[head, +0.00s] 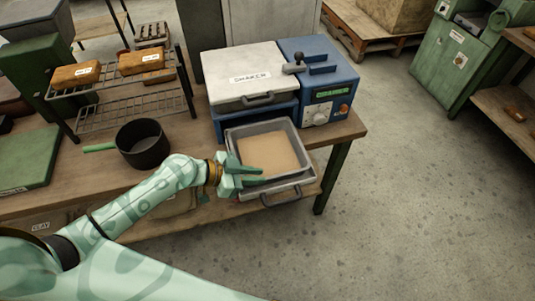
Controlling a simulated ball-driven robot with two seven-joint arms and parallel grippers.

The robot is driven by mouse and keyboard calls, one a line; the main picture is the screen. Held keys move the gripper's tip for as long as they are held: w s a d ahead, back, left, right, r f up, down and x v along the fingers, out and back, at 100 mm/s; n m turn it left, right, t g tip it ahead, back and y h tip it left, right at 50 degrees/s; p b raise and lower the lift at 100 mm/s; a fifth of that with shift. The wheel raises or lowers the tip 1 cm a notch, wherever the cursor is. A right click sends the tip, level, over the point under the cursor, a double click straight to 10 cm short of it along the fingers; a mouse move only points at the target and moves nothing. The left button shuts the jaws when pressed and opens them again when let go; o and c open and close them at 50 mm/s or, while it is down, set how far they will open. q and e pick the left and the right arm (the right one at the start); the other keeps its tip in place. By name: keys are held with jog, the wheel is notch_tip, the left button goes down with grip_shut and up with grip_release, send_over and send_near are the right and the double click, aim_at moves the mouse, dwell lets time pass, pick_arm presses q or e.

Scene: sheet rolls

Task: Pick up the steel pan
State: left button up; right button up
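A grey metal pan (296,139) holding a flat layer of tan sand (270,154) sits at the front of the blue shaker machine, close to the bench's right end. A handle shows at its near side. My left gripper (246,176) is at the pan's near left corner. Its green fingers stand apart and reach over the rim; whether they touch the pan cannot be told. A dark round pot (142,144) with a green handle stands on the bench to the left. My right gripper is out of view.
The shaker (245,75) with a white lid and blue control box (322,84) stands behind the pan. A wire rack (125,100) with orange-brown blocks is at the back left. The wooden bench (195,135) ends at right; open concrete floor lies beyond.

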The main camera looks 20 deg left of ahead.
pick_arm(q)
jog(key=x, duration=0.5)
jog(key=shift+w+f, duration=0.2)
jog(key=shift+a, duration=0.1)
grip_shut()
jog(key=shift+r, duration=0.15)
